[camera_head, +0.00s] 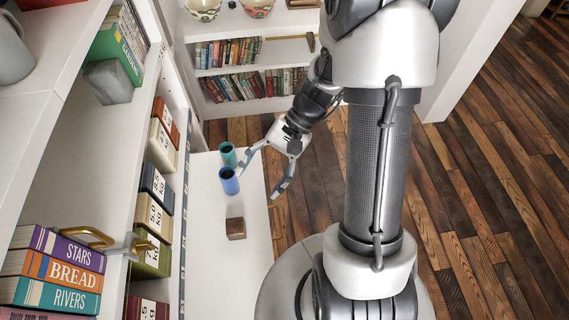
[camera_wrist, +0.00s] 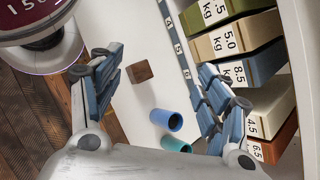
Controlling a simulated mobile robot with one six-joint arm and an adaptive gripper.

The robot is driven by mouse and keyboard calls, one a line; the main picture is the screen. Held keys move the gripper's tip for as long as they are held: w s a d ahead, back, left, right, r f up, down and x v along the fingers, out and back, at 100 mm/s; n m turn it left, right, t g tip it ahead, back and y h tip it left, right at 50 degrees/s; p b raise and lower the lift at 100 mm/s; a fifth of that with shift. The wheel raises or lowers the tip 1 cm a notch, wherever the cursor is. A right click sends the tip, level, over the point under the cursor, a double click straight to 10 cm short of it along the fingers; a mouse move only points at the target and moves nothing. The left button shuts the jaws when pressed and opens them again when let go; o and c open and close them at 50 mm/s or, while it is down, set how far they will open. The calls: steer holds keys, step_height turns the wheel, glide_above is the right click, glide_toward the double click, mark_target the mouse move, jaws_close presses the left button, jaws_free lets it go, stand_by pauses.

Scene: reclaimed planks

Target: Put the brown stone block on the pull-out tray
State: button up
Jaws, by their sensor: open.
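The brown block (camera_head: 236,228) sits on the white pull-out tray (camera_head: 215,265), near its outer edge. It also shows in the wrist view (camera_wrist: 140,71), between my finger lines and apart from both fingers. My gripper (camera_head: 260,182) is open and empty, behind the block in the head view and beside the cups. Its two spread blue-grey fingers also show in the wrist view (camera_wrist: 160,62). The tray is a flat white surface pulled out from the shelf unit, with a brass handle (camera_head: 277,230) on its outer side.
A blue cup (camera_head: 229,181) and a teal cup (camera_head: 228,155) stand on the tray close to my gripper. Labelled weight boxes (camera_head: 154,215) line the shelf beside it. A grey block (camera_head: 108,82) and books (camera_head: 60,270) are on the left. The tray's near part is clear.

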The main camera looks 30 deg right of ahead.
steer(key=s+r+n+t+h, duration=0.3)
steer(key=s+r+n+h, duration=0.1)
steer(key=r, duration=0.5)
steer(key=s+r+n+t+h, duration=0.3)
steer(key=s+r+n+h, duration=0.1)
steer(key=r, duration=0.5)
steer(key=s+n, duration=0.1)
steer(key=s, duration=0.1)
steer(key=shift+s+d+r+n, duration=0.2)
steer(key=shift+s+r+n, duration=0.1)
steer(key=shift+s+r, duration=0.1)
